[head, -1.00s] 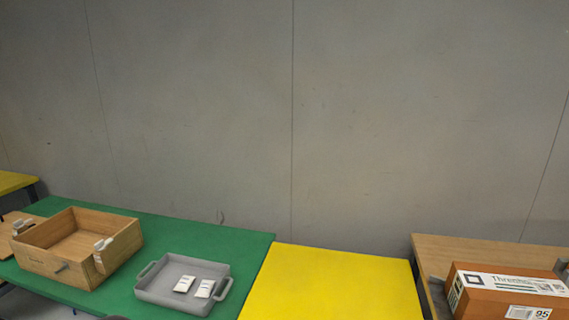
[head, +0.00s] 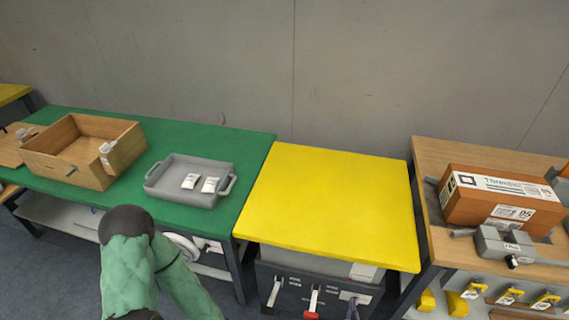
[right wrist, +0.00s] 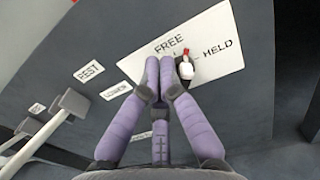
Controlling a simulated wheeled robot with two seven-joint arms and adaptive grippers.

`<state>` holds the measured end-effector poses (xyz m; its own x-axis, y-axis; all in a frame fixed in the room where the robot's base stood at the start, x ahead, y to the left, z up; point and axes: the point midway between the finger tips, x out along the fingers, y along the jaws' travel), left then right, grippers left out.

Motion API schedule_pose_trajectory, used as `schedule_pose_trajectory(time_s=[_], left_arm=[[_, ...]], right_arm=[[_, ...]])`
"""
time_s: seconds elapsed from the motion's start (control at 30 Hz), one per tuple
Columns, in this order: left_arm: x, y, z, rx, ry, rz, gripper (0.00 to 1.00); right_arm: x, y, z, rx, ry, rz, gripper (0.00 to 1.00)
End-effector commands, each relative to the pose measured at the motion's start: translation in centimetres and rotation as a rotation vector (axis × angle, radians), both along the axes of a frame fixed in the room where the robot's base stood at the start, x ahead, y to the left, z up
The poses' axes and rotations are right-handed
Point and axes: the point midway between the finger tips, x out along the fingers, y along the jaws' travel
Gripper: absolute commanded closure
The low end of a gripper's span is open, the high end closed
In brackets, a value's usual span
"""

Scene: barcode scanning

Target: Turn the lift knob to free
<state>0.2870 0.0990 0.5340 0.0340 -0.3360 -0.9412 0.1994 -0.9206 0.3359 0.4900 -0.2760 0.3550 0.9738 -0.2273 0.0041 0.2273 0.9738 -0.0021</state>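In the right wrist view the red tip points up, just right of the word FREE. My right gripper (right wrist: 160,75) has purple fingers with their tips close together, just left of the knob; whether they touch it I cannot tell. In the head view only a dark bit of the right gripper (head: 352,312) shows at the bottom edge, in front of the dark lift unit (head: 290,285) under the yellow top. My left gripper is not in view.
The yellow top (head: 330,210) is bare. A grey tray (head: 165,190) with two white packets and a wooden box (head: 60,165) stand on the green table (head: 200,135). An orange carton (head: 480,205) is on the right table. Grey levers (right wrist: 70,103) stand left of the knob.

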Motion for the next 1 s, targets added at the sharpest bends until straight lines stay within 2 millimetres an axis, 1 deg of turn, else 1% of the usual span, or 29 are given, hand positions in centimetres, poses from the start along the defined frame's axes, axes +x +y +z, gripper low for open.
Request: schedule_pose_trajectory(time_s=[0.53, 0.87, 1.0], left_arm=[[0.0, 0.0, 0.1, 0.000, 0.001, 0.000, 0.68], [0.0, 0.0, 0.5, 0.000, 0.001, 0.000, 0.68], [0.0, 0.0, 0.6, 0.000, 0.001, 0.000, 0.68]], right_arm=[[-0.3, 0.1, -0.2, 0.003, 0.003, -0.006, 1.00], [-0.2, 0.4, 0.6, 0.002, 0.004, -0.007, 1.00], [-1.0, 0.6, 0.5, 0.004, 0.005, -0.007, 1.00]])
